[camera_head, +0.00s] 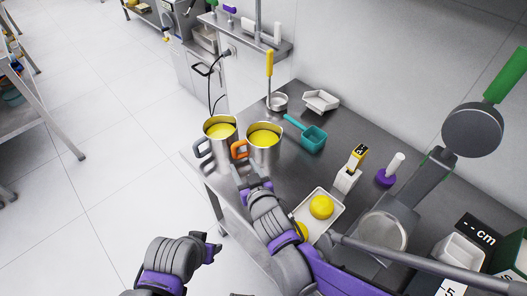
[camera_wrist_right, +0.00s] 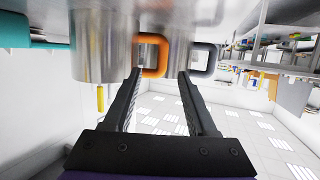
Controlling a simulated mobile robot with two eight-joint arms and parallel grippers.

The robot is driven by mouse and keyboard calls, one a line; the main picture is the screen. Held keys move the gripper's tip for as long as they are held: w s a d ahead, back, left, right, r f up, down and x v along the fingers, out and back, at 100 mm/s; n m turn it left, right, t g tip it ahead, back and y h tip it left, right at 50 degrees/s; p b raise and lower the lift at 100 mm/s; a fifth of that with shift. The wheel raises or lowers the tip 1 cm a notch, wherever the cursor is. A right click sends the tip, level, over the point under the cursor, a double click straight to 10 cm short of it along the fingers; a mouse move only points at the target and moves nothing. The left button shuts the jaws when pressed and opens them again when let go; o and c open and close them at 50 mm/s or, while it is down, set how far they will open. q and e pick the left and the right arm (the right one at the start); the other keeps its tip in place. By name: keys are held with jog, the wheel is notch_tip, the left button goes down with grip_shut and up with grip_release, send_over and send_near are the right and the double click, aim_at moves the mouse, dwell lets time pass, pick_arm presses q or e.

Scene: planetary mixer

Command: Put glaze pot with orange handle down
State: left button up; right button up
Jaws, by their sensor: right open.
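The glaze pot with orange handle (camera_head: 265,151) is a steel pot with yellow glaze, upright on the dark worktop (camera_head: 225,162). Its orange handle (camera_head: 239,149) points left. My right gripper (camera_head: 247,172) is just in front of this pot. In the right wrist view the fingers (camera_wrist_right: 159,76) are open, with the orange handle (camera_wrist_right: 163,56) showing between and just beyond the tips; I cannot tell whether they touch. The pot's steel wall (camera_wrist_right: 98,45) shows upside down there. My left gripper (camera_head: 213,248) is low, off the worktop's front edge; its jaw state is unclear.
A second glaze pot with grey handle (camera_head: 221,141) stands close on the left. A white tray (camera_head: 330,206) with yellow balls lies right of my right arm.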

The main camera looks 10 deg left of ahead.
aim_at(235, 153)
jog(key=b+x, duration=0.1)
jog(key=x, duration=0.6)
jog(key=shift+s+a+r, duration=0.1)
jog(key=shift+a, duration=0.05)
grip_shut()
jog(key=shift+r, duration=0.1)
dwell(1.1)
